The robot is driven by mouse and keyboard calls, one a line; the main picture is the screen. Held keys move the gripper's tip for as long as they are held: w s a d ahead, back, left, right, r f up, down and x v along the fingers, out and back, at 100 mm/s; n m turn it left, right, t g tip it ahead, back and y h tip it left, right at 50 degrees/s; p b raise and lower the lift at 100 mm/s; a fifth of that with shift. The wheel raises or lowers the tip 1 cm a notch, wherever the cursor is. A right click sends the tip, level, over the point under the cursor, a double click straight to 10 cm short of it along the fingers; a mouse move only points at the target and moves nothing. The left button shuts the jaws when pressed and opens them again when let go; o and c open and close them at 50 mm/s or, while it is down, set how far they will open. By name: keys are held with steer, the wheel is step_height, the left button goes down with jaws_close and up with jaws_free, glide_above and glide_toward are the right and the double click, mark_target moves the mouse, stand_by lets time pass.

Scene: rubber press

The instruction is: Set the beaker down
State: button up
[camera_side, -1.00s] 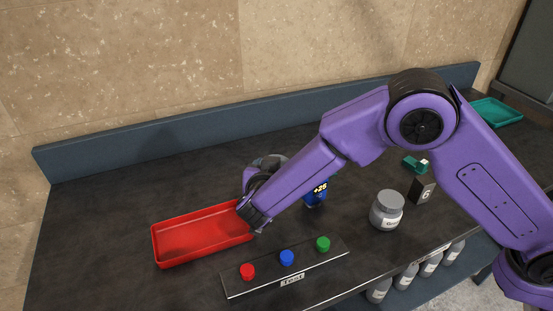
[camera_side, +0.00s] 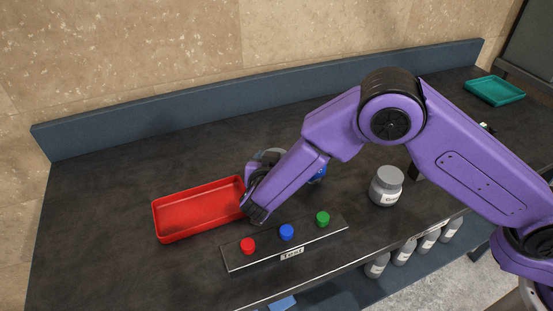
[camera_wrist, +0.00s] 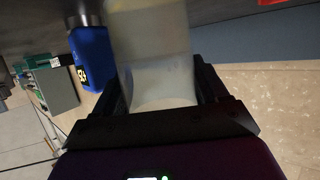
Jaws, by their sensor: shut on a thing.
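The beaker (camera_wrist: 158,50) is a pale, translucent vessel between the two dark fingers of my gripper (camera_wrist: 160,98) in the wrist view. My gripper is shut on it. In the side view my gripper (camera_side: 252,205) is low over the bench, just right of the red tray and behind the button panel. The beaker is mostly hidden behind my arm there, so I cannot tell whether its base touches the bench.
A red tray (camera_side: 168,234) lies to the left. A panel (camera_side: 240,262) with red, blue and green buttons is in front. A blue object (camera_wrist: 92,55) stands close to the beaker. A grey jar (camera_side: 386,187) stands to the right. The bench's left rear is clear.

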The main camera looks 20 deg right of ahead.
steer(key=shift+f, duration=0.55)
stand_by(0.4)
steer(key=o, duration=1.2)
